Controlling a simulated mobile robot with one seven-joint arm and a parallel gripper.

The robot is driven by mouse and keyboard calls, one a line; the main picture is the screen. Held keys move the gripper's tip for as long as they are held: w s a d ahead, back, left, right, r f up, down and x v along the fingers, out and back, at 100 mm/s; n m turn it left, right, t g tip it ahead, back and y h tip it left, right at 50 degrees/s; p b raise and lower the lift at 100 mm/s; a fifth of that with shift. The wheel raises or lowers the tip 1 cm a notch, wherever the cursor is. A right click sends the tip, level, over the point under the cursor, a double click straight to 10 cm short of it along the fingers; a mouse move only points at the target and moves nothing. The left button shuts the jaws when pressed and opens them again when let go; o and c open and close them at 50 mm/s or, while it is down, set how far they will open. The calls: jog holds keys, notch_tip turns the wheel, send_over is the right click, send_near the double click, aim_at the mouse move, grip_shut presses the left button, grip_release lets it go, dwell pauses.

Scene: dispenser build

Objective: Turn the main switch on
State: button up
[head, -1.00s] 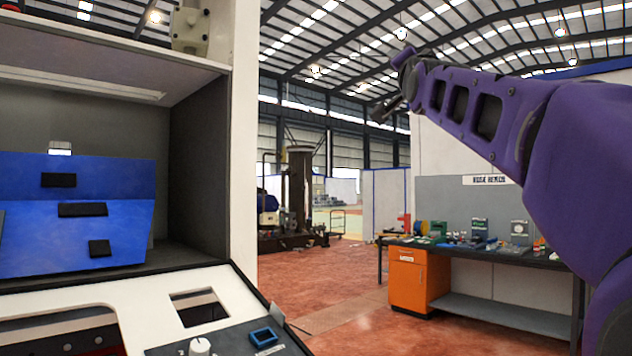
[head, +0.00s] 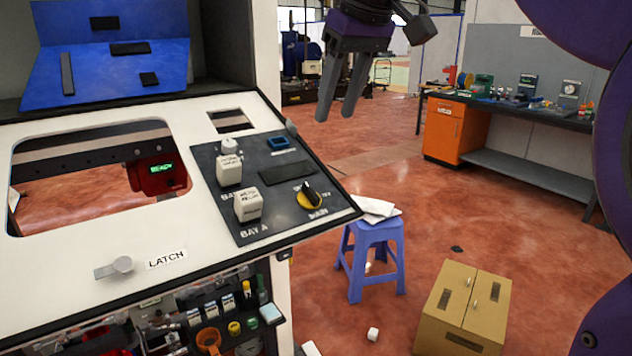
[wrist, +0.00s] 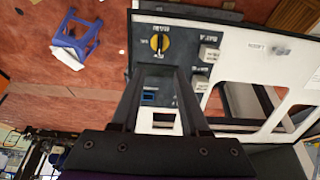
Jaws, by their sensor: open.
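A yellow rotary switch with a black handle (head: 310,195) sits at the lower right of the dark control panel (head: 262,215); I take it for the main switch. Its handle is slanted, and the small lettering around it is hard to read. In the wrist view the switch (wrist: 160,43) shows upright beyond my fingertips. My gripper (head: 336,116) is open and empty, fingers pointing down, apart from the panel, above and beyond it in the head view. In the wrist view my gripper (wrist: 162,72) has a clear gap between its fingers.
White blocks (head: 229,170) and (head: 248,203), a white knob (head: 229,146) and a blue-framed button (head: 278,142) share the panel. A latch (head: 122,265) is on the white cabinet front. A blue stool (head: 372,255) and a cardboard box (head: 462,308) stand on the floor to the right.

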aim_at(311, 189)
jog(key=b+x, duration=0.3)
jog(key=x, duration=1.4)
jog(key=shift+w+a+r+b, duration=0.1)
jog(key=shift+w+r+b, duration=0.05)
jog(key=shift+b, duration=0.2)
grip_shut()
